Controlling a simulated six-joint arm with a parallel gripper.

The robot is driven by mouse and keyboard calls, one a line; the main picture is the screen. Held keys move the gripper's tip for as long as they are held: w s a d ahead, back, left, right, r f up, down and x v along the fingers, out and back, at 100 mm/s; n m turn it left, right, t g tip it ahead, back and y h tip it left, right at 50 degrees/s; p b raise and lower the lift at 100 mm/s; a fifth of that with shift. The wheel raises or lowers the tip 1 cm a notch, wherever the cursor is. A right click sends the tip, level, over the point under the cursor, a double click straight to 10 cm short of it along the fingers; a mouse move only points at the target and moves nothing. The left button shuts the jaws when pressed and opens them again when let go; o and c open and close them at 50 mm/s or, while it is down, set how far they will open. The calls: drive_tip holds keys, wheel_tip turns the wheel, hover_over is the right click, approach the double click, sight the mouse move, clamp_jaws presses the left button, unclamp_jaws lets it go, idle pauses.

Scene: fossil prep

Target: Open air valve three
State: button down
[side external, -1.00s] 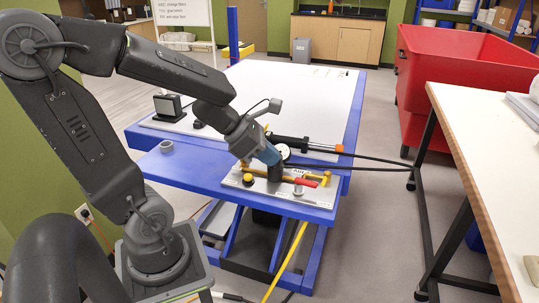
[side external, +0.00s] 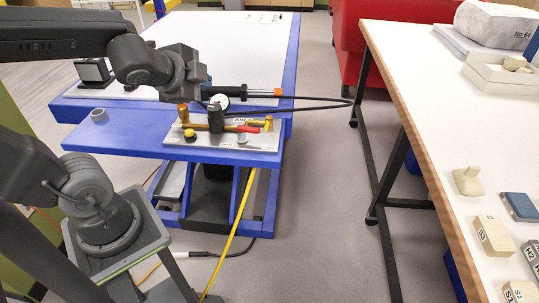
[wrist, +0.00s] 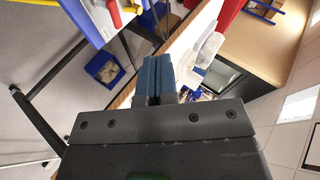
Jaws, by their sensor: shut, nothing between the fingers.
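The valve panel (side external: 262,143) is a silver plate on the front edge of the blue lift table. It carries brass piping, a black upright cylinder (side external: 216,119), a round gauge (side external: 218,100) and a red lever (side external: 248,129). The red lever lies roughly along the pipe; the valve numbers are too small to read. In the wrist view, the red lever (wrist: 114,13) is at the upper left. My gripper (wrist: 153,72) has its two blue fingers shut together and empty. In the side view it is above and behind the panel, apart from the lever, its fingertips not clear.
A black tool with an orange tip (side external: 277,92) and a dark hose lie behind the panel. A grey ring (side external: 99,115) sits on the table's left. A white-topped bench (side external: 430,95) holds blocks at right. A red bin (side external: 352,40) stands behind. Floor between table and bench is clear.

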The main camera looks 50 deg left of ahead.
drive_tip(key=c, duration=1.8)
unclamp_jaws()
drive_tip(key=s+d+n+g+h, duration=0.1)
drive_tip(key=s+d+n, duration=0.1)
drive_tip(key=n, duration=0.1)
drive_tip(key=s+d+n+g+h, duration=0.1)
drive_tip(key=s+d+n+h, duration=0.1)
drive_tip(key=d+n, duration=0.1)
drive_tip(key=s+d+f+n+g+h, duration=0.1)
drive_tip(key=s+d+n+g, duration=0.1)
drive_tip(key=d, duration=0.1)
drive_tip(key=shift+s+d+f+n, duration=0.1)
drive_tip(key=shift+s+n, duration=0.25)
drive_tip(key=shift+n, duration=0.05)
drive_tip(key=shift+o, duration=0.8)
drive_tip(key=shift+w+d+h, duration=0.1)
drive_tip(key=shift+d+h, duration=0.05)
drive_tip(key=shift+h, duration=0.15)
drive_tip(key=o, duration=0.6)
drive_tip(key=w+a+r+m+g, duration=0.2)
drive_tip(key=w+m, duration=0.2)
drive_tip(key=w, duration=0.4)
drive_tip(key=shift+a+g, duration=0.4)
drive_tip(key=m+g, duration=0.3)
drive_tip(key=m, duration=0.3)
hover_over(253, 128)
wheel_tip(253, 128, down, 4)
wheel_tip(253, 128, down, 13)
drive_tip(key=shift+s+f, duration=0.1)
drive_tip(key=shift+c, duration=0.3)
